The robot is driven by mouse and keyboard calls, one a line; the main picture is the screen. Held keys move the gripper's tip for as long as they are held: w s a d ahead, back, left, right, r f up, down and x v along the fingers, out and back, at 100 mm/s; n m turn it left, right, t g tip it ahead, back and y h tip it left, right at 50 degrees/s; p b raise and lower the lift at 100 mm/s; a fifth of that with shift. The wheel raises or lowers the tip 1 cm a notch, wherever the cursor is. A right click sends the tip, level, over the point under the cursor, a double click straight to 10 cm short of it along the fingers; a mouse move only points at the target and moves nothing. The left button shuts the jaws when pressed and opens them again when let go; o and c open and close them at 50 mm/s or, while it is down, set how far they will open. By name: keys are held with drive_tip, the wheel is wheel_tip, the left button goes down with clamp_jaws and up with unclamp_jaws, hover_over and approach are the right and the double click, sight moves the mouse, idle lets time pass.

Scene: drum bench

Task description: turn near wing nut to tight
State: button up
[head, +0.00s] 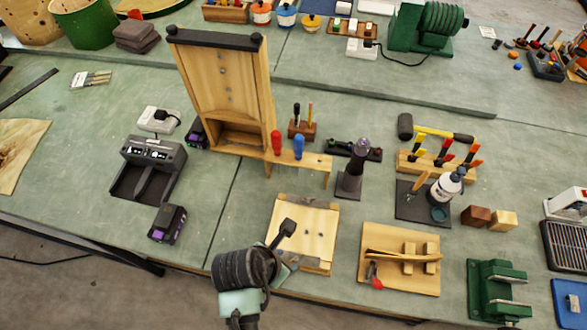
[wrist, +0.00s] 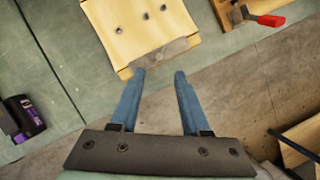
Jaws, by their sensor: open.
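A light wooden board (head: 312,222) lies at the bench's front edge in the head view. The wrist view shows it too (wrist: 135,38), with several small dark round spots (wrist: 146,15) on top and a dull grey metal piece (wrist: 165,54) at its near edge. I cannot make out a wing nut's shape in either view. My gripper (wrist: 159,74) is open, its two blue fingers apart with nothing between them. The fingertips appear close to the board's near edge and the metal piece; contact cannot be told. In the head view my arm hides the board's near left corner.
Right of the board is another wooden base (head: 397,280) with a red-handled clamp (head: 376,282). A dark grey post (head: 352,175) stands behind, near a tall wooden frame (head: 222,85). A purple-black battery (head: 167,222) lies left. Bare bench (head: 215,190) shows left of the board.

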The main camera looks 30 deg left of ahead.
sight(296, 258)
drive_tip(key=x, duration=0.7)
drive_tip(key=shift+w+f, duration=0.1)
clamp_jaws()
